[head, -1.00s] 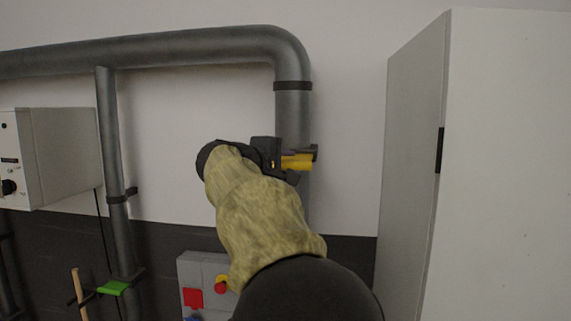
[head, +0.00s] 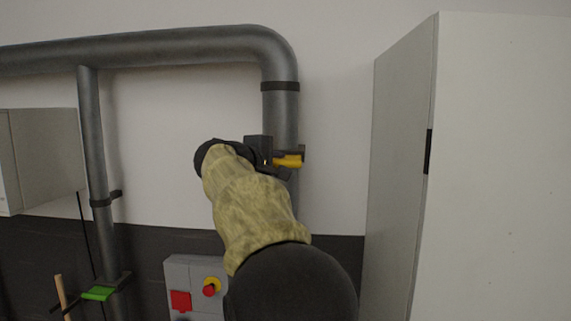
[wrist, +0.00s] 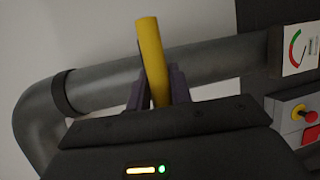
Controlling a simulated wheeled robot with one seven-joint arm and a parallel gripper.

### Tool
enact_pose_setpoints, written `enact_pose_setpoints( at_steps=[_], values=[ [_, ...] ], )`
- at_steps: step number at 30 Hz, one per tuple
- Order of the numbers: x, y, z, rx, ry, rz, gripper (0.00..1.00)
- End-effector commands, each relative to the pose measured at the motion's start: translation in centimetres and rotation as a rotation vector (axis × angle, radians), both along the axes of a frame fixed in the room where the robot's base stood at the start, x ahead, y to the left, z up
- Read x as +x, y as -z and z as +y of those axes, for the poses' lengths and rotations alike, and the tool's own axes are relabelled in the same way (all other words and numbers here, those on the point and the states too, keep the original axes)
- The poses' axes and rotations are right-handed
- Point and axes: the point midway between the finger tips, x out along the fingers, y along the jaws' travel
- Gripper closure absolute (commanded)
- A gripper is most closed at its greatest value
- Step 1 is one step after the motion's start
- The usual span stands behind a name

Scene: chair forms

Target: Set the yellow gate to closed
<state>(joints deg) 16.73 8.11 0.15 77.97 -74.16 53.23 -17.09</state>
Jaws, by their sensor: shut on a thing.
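The yellow gate's handle (head: 288,161) is a short yellow lever on the vertical grey pipe (head: 281,110) right of centre in the head view. It lies about level there, across the pipe. In the wrist view the yellow handle (wrist: 151,55) stands up across the pipe (wrist: 110,85), roughly at right angles to it. My gripper (head: 282,160) is shut on the handle, with its dark fingers on either side of it in the wrist view (wrist: 157,88). My arm and the fingers hide the valve body and part of the handle.
A tall grey cabinet (head: 400,150) stands right of the pipe. A green handle (head: 98,293) is on another pipe at lower left. A panel with red and yellow controls (head: 195,275) is below. A grey box (head: 45,160) hangs at left. A gauge (wrist: 297,50) shows in the wrist view.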

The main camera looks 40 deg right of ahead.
Motion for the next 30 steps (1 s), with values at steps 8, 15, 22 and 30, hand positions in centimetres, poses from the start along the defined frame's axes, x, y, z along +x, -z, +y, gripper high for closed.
enact_pose_setpoints(
  at_steps=[8,15,22,30],
  values=[
    [0.5,0.6,-0.1,0.008,-0.002,0.009,1.00],
    [0.5,0.6,0.0,0.007,-0.002,0.009,0.61],
    [0.4,0.3,0.1,0.004,-0.004,0.004,0.61],
    [-0.3,0.1,2.2,0.002,-0.008,0.002,0.61]
  ],
)
